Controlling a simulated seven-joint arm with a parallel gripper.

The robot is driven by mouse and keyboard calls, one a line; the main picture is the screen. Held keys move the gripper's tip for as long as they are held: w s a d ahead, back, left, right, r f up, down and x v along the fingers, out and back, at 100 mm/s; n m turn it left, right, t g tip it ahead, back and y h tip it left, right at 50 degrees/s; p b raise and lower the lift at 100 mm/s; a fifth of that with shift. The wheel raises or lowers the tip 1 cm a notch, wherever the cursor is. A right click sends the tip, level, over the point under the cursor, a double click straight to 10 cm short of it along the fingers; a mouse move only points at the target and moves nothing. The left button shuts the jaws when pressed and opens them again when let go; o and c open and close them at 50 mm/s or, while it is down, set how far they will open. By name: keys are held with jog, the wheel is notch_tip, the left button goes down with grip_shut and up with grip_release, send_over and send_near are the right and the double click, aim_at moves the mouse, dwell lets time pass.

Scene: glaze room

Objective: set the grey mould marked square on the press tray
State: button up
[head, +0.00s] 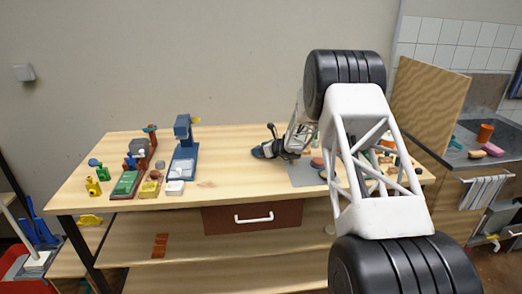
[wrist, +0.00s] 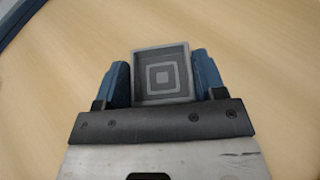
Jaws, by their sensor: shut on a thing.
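The grey mould (wrist: 162,76) is a small square block with nested squares on its face. In the wrist view it sits between the two blue fingers of my gripper (wrist: 160,88), which is shut on it. In the head view my gripper (head: 260,152) is over the middle of the table, right of the blue press (head: 184,150); the mould cannot be made out there. The press has a blue base with a pale plate (head: 181,168) on it, which I take to be the press tray.
A green-topped device (head: 127,184) and small yellow and blue items stand on the table's left. A grey mat (head: 303,175) lies right of my gripper, with small items partly hidden by my arm. Bare wood (head: 235,180) lies between press and mat.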

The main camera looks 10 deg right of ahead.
jog(key=shift+f, duration=0.2)
jog(key=o, duration=0.9)
jog(key=shift+o, duration=0.2)
jog(key=shift+r, duration=0.1)
jog(key=shift+r, duration=0.15)
jog(key=shift+v, duration=5.95)
jog(key=shift+s, duration=0.1)
